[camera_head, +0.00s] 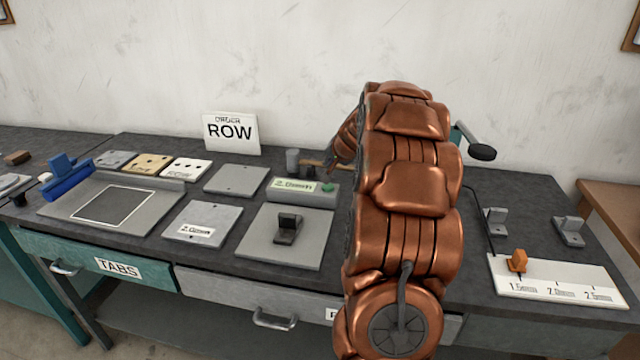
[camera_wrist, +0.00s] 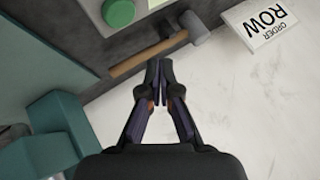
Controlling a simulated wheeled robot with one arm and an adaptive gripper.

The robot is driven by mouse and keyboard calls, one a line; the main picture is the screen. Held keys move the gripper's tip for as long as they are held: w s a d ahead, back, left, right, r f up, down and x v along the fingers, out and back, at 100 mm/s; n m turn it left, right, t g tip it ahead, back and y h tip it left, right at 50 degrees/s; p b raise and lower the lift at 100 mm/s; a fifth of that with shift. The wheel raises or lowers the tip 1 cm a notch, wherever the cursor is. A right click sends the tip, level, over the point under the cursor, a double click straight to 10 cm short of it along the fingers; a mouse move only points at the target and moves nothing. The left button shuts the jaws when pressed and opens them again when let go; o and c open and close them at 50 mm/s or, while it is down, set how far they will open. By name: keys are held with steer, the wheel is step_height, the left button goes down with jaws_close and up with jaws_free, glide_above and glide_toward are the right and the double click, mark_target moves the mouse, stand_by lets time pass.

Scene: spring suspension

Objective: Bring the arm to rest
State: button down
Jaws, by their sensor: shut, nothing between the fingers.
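My copper-coloured arm rises in the right half of the head view, bent above the bench. My gripper (camera_wrist: 158,72) shows in the wrist view with its two dark fingers together and nothing between them. In that view the fingertips appear close to the wooden handle of a hammer (camera_wrist: 150,60); whether they touch it I cannot tell. In the head view the gripper is mostly hidden behind my arm.
A drawer is labelled TABS (camera_head: 118,268).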

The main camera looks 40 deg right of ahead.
steer(key=s+a+n+g+y, duration=0.1)
steer(key=s+a+n+y, duration=0.15)
steer(key=a, duration=1.05)
steer(key=s+a+n+g+y, duration=0.1)
steer(key=a+n+y, duration=0.15)
steer(key=a, duration=0.95)
steer(key=s+a+n+g, duration=0.3)
steer(key=s+a+n, duration=0.1)
steer(key=s+a, duration=0.85)
steer(key=s+a+f+n+g+h, duration=0.1)
steer(key=s+a+n+g, duration=0.1)
steer(key=s, duration=0.9)
steer(key=s+a+f+n+g+h, duration=0.1)
steer(key=s+a+f+n+g, duration=0.1)
steer(key=s, duration=0.9)
steer(key=shift+a+g, duration=0.7)
steer(key=shift+a, duration=0.5)
steer(key=shift+s, duration=0.1)
